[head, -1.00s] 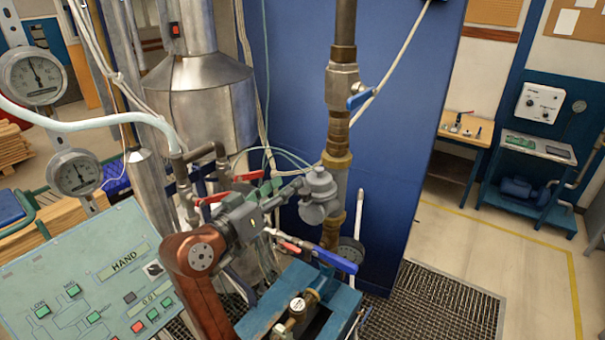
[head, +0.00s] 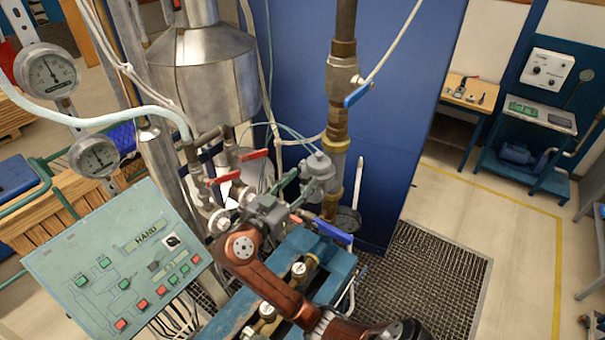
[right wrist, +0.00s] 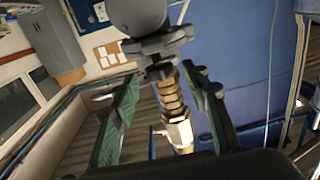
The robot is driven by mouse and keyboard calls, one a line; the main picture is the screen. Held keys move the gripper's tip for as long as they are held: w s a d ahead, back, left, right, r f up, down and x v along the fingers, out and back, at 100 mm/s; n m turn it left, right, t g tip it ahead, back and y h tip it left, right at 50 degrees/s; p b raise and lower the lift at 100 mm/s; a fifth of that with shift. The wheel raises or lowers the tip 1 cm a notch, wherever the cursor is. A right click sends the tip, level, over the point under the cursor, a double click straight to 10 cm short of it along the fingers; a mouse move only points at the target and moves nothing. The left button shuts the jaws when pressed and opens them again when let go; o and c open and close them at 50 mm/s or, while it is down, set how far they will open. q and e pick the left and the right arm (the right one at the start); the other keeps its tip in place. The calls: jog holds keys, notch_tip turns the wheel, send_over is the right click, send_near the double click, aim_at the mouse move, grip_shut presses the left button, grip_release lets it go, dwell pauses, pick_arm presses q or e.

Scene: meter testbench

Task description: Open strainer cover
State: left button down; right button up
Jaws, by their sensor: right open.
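The strainer (head: 318,176) is a grey metal body with a rounded top, fixed at the left side of the vertical brass pipe. My right gripper (head: 297,197) is just left of it, pointing at it, with its jaws apart. In the right wrist view the open green-padded fingers of my right gripper (right wrist: 164,98) show with a gap between them. A dark grey rounded part with a lobed rim (right wrist: 158,45), seemingly the strainer and its cover, lies beyond the fingertips. I cannot tell whether they touch. My left gripper is out of view.
A blue-handled valve (head: 357,95) sits above on the pipe (head: 338,125). Another blue lever (head: 332,231) is below the strainer. Red-handled valves (head: 224,177) crowd the left. A control panel (head: 118,258) stands front left. Open floor lies right.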

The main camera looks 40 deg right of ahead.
jog(key=shift+w+d, duration=0.25)
jog(key=shift+d, duration=0.2)
grip_shut()
dwell(0.3)
